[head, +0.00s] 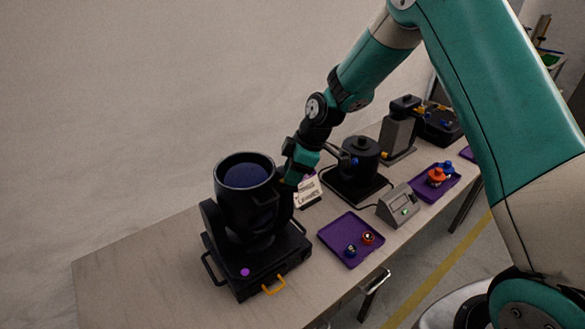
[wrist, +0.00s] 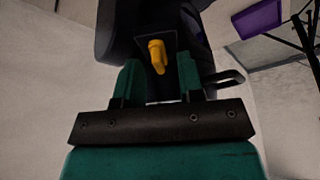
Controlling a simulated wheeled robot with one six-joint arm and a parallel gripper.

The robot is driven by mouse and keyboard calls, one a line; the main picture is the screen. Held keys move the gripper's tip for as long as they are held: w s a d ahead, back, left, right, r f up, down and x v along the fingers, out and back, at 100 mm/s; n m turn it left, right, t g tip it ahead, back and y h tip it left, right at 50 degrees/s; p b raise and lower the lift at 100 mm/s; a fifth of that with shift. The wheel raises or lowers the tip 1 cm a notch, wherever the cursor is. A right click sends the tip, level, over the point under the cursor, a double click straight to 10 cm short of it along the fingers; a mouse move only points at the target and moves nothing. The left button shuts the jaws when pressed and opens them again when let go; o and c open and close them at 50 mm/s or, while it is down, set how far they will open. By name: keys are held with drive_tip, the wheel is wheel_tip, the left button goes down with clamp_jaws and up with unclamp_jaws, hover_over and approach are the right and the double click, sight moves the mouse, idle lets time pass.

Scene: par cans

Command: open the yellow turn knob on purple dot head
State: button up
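The moving head with the purple dot (head: 245,272) stands at the table's left, a black lamp (head: 246,205) on a black base (head: 258,262). In the wrist view, a yellow turn knob (wrist: 156,55) sits on a dark square plate on the head's side. My gripper (wrist: 158,78) is open, with one green finger on each side below the knob; the knob lies between the fingertips, and contact cannot be told. In the head view, my gripper (head: 292,172) is at the right side of the lamp, and the knob is hidden there.
A purple tray (head: 338,257) with small knobs lies right of the head. A grey box (head: 399,207), another black lamp (head: 358,160) and a second purple tray (head: 424,195) stand further right. A white card (head: 308,193) is close behind my gripper. The table's left end is clear.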

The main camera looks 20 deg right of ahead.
clamp_jaws()
drive_tip(key=shift+f+m+b, duration=0.1)
drive_tip(key=shift+m+b, duration=0.2)
drive_tip(key=shift+b, duration=0.05)
drive_tip(key=m+t+b, duration=0.1)
drive_tip(key=m+b, duration=0.1)
drive_tip(key=shift+a+f+m, duration=0.1)
drive_tip(key=shift+m, duration=0.2)
drive_tip(key=m+t+h+b, duration=0.1)
drive_tip(key=m, duration=0.1)
drive_tip(key=m+h+b, duration=0.1)
drive_tip(key=m+b, duration=0.1)
drive_tip(key=m, duration=0.1)
drive_tip(key=shift+m+t+b, duration=0.3)
drive_tip(key=shift+t, duration=0.1)
drive_tip(key=m+h+b, duration=0.1)
drive_tip(key=m, duration=0.3)
drive_tip(key=shift+a+t+h+b, duration=0.1)
drive_tip(key=shift+t+h+b, duration=0.2)
drive_tip(key=shift+h+b, duration=0.1)
drive_tip(key=shift+r+m+h+b, duration=0.2)
drive_tip(key=shift+m+h+b, duration=0.5)
drive_tip(key=shift+m, duration=1.8)
